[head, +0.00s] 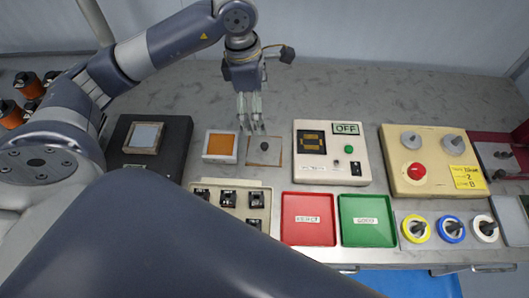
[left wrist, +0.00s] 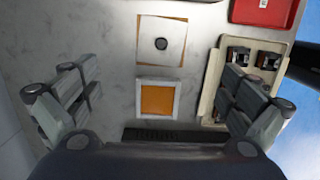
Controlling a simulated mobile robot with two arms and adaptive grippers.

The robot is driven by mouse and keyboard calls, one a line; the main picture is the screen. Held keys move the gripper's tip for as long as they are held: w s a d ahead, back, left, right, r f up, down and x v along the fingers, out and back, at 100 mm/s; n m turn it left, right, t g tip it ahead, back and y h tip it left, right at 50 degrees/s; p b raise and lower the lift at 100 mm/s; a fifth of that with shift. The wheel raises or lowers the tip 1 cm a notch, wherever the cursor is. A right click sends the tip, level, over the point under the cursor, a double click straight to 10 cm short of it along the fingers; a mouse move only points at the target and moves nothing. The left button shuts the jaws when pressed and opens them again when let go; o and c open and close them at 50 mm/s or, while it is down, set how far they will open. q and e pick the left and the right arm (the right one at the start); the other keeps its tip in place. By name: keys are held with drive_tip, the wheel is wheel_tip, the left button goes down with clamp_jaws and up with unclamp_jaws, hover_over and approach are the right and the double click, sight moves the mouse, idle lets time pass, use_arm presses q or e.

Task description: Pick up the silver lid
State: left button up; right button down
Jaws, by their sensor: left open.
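The silver lid (head: 258,157) is a flat, pale grey square plate with a dark round knob at its middle. It lies on a brown-edged square on the table, in the middle of the head view. In the left wrist view the lid (left wrist: 148,32) is near the top centre and looks whitish. My left gripper (head: 250,128) points down just above and behind the lid, apart from it. Its fingers stand wide apart and empty in the left wrist view (left wrist: 153,88). My right gripper is not in view.
An orange-topped white square box (head: 220,146) is left of the lid. A black box (head: 170,163) stands further left. A cream tray (head: 266,188) with dark parts, a red tray (head: 308,240) and a green tray (head: 368,239) lie in front. A control box (head: 331,178) stands right.

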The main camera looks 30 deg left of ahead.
use_arm(q)
wheel_tip(320, 180, down, 3)
drive_tip(key=b, duration=0.2)
hover_over(264, 144)
drive_tip(key=f, duration=0.4)
drive_tip(key=a+f, duration=0.1)
drive_tip(key=f, duration=0.1)
drive_tip(key=shift+s, duration=0.25)
drive_tip(key=f, duration=0.1)
drive_tip(key=f+p, duration=0.1)
drive_tip(key=f, duration=0.1)
drive_tip(key=f+p, duration=0.1)
drive_tip(key=f, duration=0.1)
drive_tip(key=shift+w+d, duration=0.2)
drive_tip(key=shift+d, duration=0.2)
drive_tip(key=shift+f, duration=0.2)
clamp_jaws()
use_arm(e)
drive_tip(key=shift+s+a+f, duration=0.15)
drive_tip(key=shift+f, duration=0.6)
